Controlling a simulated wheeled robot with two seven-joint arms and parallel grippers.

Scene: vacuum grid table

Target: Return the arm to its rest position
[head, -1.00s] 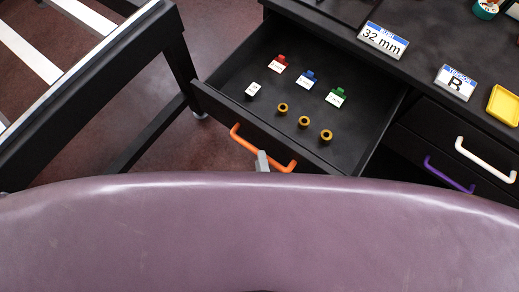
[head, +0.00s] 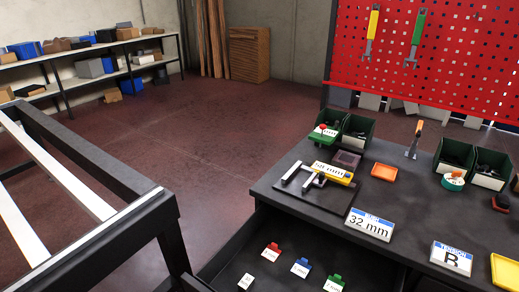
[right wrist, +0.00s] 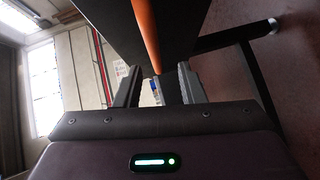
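My right gripper (right wrist: 160,86) shows in the right wrist view. Its two dark fingers stand apart, and nothing is clearly held between them. The orange drawer handle (right wrist: 147,36) runs down from the top of that view to the gap between the fingertips; I cannot tell whether they touch it. The open drawer (head: 245,245) shows at the bottom of the head view, with its front out of frame. Neither gripper shows in the head view, and my left gripper is in no view.
The black table (head: 405,190) holds a 32 mm sign (head: 369,224), a B sign (head: 451,258), an orange tray (head: 383,172), a yellow tray (head: 507,271) and green bins. A dark frame (head: 120,235) stands left of the drawer. Open floor (head: 215,130) lies behind.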

